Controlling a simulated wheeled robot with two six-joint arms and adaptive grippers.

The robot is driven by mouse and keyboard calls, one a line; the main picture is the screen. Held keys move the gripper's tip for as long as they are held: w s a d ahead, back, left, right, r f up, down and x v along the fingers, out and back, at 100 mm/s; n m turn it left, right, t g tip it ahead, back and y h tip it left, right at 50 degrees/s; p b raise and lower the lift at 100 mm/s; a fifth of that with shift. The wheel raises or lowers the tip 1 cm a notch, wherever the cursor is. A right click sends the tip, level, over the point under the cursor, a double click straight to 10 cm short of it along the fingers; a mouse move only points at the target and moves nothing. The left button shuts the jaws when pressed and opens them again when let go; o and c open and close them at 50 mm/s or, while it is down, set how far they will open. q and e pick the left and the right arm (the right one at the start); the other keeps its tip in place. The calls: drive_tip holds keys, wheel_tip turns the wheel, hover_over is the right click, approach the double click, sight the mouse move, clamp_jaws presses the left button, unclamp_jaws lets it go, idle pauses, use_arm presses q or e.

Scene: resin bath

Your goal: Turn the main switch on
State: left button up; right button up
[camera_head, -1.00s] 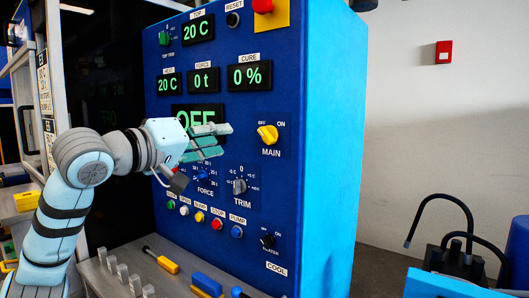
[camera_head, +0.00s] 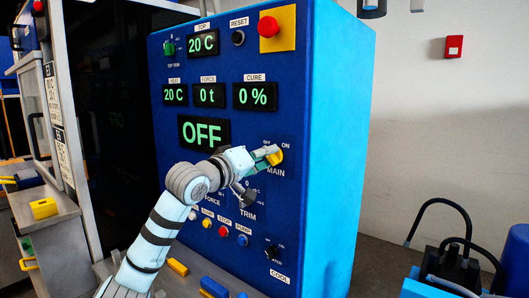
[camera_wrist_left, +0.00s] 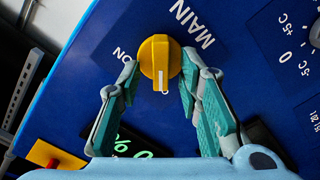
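The main switch is a yellow knob (camera_head: 277,158) on the blue panel, partly hidden by my left gripper (camera_head: 270,153) in the head view. In the left wrist view the knob (camera_wrist_left: 154,55) shows whole, and its white mark points down the picture, away from the ON label (camera_wrist_left: 122,54). The fingers of my left gripper (camera_wrist_left: 160,73) are apart, one on each side of the knob. I cannot tell whether they touch it. The large display (camera_head: 203,132) reads OFF. My right gripper is not in view.
A red button on a yellow plate (camera_head: 289,38) is above the knob. The TRIM dial and FORCE knob are just below, partly behind my arm. Coloured buttons, such as a blue one (camera_head: 242,240), line the lower panel. A ledge runs below the panel.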

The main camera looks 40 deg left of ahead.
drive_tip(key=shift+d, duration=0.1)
use_arm(q)
clamp_jaws()
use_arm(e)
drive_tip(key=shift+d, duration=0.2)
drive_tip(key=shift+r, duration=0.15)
use_arm(q)
drive_tip(key=shift+d+m+p, duration=0.2)
drive_tip(key=shift+m+p, duration=3.95)
drive_tip(key=shift+m, duration=0.35)
drive_tip(key=shift+d+m+p, duration=0.2)
drive_tip(key=shift+m+p, duration=3.9)
drive_tip(key=shift+m, duration=0.4)
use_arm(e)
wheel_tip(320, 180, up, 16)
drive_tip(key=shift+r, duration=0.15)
